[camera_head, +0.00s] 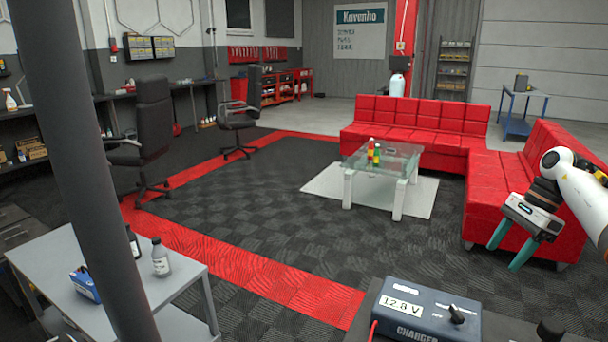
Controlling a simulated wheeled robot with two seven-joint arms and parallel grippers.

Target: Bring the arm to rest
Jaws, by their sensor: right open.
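My right arm (578,188) comes in from the right edge, white with dark joints. It is raised in front of the red sofa. My right gripper (510,257) has teal fingers that point down and to the left. The fingers are apart and nothing is between them. The gripper is above and behind the charger box in the picture, clear of it. My left gripper is not in view.
A dark blue charger (425,308) marked 12.8V stands on a dark surface at the bottom right. A grey table (180,278) at the lower left carries bottles and a blue box. A glass table (400,162) and red sofa (425,125) stand farther back.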

